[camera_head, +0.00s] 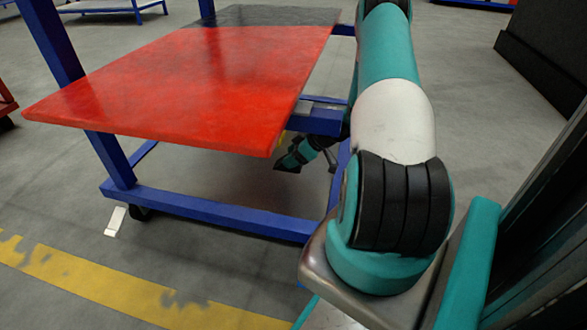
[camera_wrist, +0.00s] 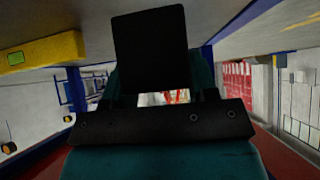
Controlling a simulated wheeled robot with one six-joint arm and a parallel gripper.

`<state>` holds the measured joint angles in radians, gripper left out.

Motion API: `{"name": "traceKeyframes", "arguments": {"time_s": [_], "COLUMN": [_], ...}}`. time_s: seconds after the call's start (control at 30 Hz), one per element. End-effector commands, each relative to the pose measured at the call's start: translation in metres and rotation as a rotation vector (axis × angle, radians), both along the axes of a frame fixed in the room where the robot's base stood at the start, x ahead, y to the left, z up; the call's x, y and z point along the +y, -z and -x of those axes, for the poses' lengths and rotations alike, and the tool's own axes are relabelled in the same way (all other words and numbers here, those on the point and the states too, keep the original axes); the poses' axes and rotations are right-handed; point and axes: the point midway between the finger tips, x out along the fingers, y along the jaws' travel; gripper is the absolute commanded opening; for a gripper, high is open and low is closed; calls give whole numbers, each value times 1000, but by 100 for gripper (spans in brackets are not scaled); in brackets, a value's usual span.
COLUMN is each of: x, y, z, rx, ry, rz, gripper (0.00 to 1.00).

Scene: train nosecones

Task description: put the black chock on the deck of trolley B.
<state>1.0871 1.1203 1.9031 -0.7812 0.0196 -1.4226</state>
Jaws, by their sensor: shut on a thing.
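A black flat-faced block, which looks like the black chock (camera_wrist: 150,48), stands up from my gripper (camera_wrist: 160,98) in the wrist view. My gripper is shut on it. In the head view my gripper (camera_head: 298,156) is partly hidden, low beside the near right corner of a trolley deck and below its level. The trolley (camera_head: 205,212) has a blue frame and a red deck (camera_head: 200,85) with a dark far end. No letter is readable on it, so I cannot tell whether it is trolley B. The chock is not clearly distinguishable in the head view.
The red deck is bare. A blue post (camera_head: 50,40) rises at its left side. A yellow bar with a green patch (camera_wrist: 42,52) is at the left in the wrist view. A dark block-like structure (camera_head: 545,70) stands at the right. Grey floor is open around the trolley.

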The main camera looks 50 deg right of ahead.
Motion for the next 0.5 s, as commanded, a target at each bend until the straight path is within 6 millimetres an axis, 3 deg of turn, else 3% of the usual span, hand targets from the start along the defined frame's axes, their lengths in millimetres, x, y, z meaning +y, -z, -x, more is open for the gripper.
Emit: {"name": "traceKeyframes", "arguments": {"time_s": [0.3, 0.5], "x": [0, -1], "y": [49, 51], "z": [0, -1], "rx": [-1, -2], "ry": [1, 1], "rz": [-1, 2], "gripper": [19, 19]}}
